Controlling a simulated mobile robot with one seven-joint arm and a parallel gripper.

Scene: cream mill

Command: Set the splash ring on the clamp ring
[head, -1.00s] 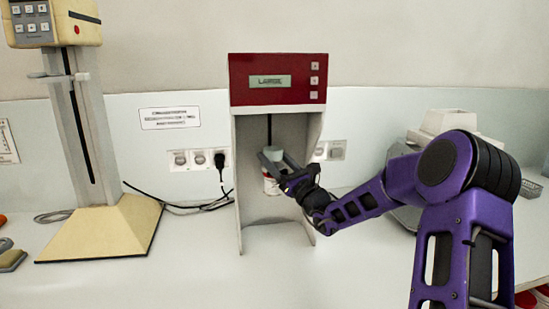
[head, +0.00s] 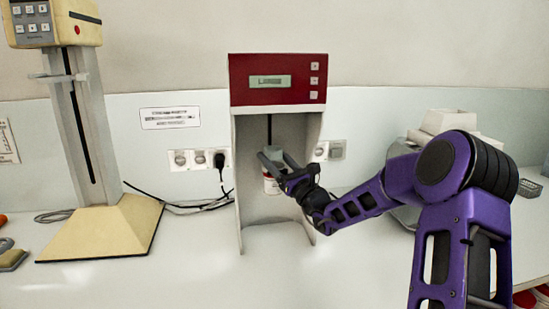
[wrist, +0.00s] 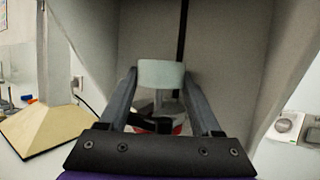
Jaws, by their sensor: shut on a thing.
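The splash ring (wrist: 161,74) is a pale grey-green, short round piece. It sits between the fingertips of my gripper (wrist: 160,84), which is shut on it. In the head view the splash ring (head: 272,155) is inside the bay of the red-topped mill, above a white and red jar (head: 271,185). The jar also shows in the wrist view (wrist: 174,128), below and between the fingers, partly hidden. I cannot make out the clamp ring clearly; my fingers and the held ring cover the area around the jar's top.
The mill's housing (head: 277,78) has side walls close on both sides of my gripper. A dark vertical rod (wrist: 183,30) runs down its back. A beige stand (head: 100,228) is at left, with a cable beside it. The bench front is clear.

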